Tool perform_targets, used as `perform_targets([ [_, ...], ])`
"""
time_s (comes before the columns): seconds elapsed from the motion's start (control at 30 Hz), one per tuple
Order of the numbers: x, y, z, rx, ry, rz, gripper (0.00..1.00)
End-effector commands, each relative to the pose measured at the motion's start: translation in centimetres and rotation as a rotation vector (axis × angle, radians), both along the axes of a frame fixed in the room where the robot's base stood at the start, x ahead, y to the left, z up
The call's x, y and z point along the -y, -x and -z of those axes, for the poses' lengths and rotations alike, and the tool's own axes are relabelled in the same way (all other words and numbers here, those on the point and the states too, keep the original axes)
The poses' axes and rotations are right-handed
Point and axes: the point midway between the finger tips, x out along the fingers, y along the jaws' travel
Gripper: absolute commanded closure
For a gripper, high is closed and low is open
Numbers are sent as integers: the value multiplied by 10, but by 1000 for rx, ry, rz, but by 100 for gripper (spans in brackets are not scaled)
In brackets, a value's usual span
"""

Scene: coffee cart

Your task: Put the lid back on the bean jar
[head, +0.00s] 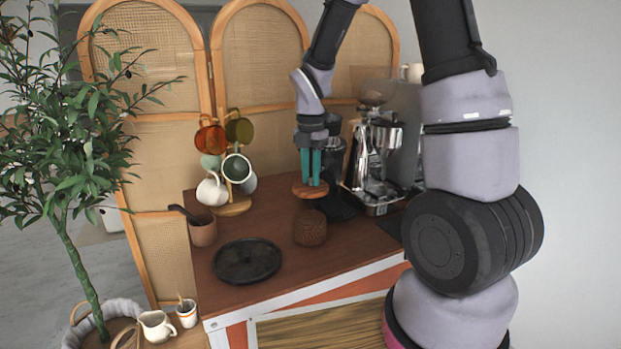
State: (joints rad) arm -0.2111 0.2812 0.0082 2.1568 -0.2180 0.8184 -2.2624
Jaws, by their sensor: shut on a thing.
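My gripper (311,181) points straight down with its teal fingers shut on the round wooden lid (310,190). The lid is held about level. The bean jar (309,229), brown and rounded, stands on the cart top below the lid. In the picture the lid appears just above the jar's top with a small gap. From this one view I cannot tell whether it is exactly over the jar in depth. The part of the lid between the fingertips is hidden.
A dark round tray (247,262) lies left of the jar. A mug tree (233,206) with several cups and a pot with a dark utensil (202,231) stand further left. A coffee grinder (337,165) and espresso machine (376,168) stand close behind and right of the jar.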

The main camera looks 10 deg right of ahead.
Motion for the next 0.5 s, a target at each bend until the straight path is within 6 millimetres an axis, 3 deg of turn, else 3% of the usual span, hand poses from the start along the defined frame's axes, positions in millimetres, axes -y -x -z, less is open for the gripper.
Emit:
perform_targets([
  [0.5, 0, 0, 45, -2, 1, -1, 100],
])
